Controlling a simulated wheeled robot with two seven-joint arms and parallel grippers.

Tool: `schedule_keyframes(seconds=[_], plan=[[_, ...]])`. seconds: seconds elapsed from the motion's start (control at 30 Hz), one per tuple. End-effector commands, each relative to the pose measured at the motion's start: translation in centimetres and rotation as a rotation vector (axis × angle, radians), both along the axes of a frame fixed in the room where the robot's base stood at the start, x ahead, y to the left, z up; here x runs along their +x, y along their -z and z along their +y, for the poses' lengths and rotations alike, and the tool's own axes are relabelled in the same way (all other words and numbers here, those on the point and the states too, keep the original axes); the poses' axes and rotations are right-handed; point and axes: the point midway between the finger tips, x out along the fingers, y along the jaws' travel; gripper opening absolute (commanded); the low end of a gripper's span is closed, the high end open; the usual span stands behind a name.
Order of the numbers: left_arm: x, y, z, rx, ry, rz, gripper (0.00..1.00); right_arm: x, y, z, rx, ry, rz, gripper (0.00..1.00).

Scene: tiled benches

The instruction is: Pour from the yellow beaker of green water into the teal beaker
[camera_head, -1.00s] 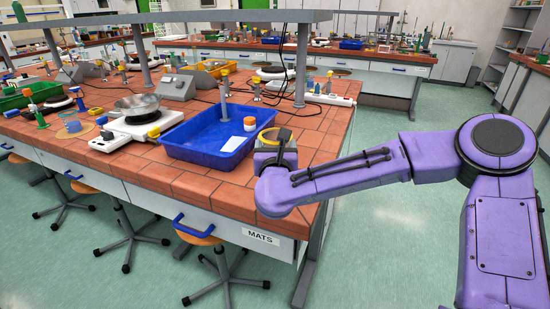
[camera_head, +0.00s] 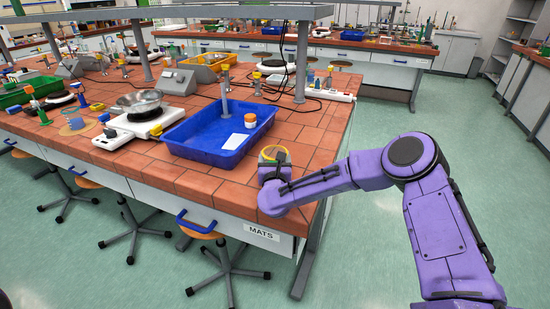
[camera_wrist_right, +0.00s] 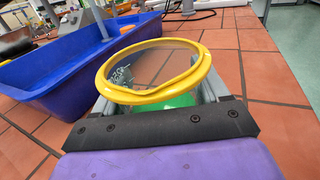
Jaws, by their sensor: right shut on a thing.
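The yellow beaker (camera_head: 275,152) is in my right gripper (camera_head: 273,164) by the front right corner of the bench, right of the blue tray. In the right wrist view its yellow rim (camera_wrist_right: 155,72) stands between the jaws, with green water (camera_wrist_right: 178,100) low inside. The jaws of the right gripper (camera_wrist_right: 160,105) are shut on it. The beaker looks about upright; I cannot tell whether it touches the bench. A small clear bluish vessel (camera_head: 74,116) stands at the bench's left; I cannot tell whether it is the teal beaker. My left gripper is not in view.
The blue tray (camera_head: 193,152) holds an orange-capped white jar (camera_head: 250,120) and a white card (camera_head: 236,141). A white scale (camera_head: 126,133) with a metal bowl (camera_head: 140,102) stands left of it. Bare tiles (camera_head: 310,135) lie right of the tray. A shelf with posts crosses behind.

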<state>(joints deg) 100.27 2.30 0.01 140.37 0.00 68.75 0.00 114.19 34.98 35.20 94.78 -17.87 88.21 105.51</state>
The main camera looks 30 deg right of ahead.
Motion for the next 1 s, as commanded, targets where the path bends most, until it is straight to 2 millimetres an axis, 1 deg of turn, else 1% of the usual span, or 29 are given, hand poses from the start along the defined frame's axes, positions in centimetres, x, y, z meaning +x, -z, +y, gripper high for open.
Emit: schedule_keyframes(seconds=[0.17,0.2,0.27,0.5,0.57,0.63,0.67,0.7,0.83,0.9,1.0], plan=[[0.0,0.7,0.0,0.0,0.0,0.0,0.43,0.0,0.5,0.0,0.0,0.0,-0.001,0.32],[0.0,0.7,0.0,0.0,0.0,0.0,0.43,0.0,0.4,0.0,0.001,0.0,0.0,0.81],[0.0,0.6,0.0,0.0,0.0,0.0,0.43,0.0,0.4,0.0,0.001,0.001,0.0,1.0],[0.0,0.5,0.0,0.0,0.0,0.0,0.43,0.0,0.3,0.0,0.0,0.001,0.0,1.0],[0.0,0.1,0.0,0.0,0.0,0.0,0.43,0.0,0.1,0.0,0.0,0.0,0.001,1.0],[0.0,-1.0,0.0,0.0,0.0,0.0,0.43,0.0,-0.2,0.0,0.0,0.001,0.001,1.0],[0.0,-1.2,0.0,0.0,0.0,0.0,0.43,-0.1,-0.1,0.0,0.0,0.001,0.001,1.0],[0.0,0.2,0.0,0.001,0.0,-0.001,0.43,-1.0,0.7,0.6,0.002,-0.002,0.0,1.0],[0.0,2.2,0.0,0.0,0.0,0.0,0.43,-4.2,0.8,1.7,0.004,-0.001,-0.003,1.0],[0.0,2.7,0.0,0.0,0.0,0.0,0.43,-5.8,0.6,2.4,0.002,-0.003,0.0,1.0],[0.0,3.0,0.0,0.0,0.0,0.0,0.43,-7.7,0.4,3.3,0.002,-0.002,-0.001,1.0]])
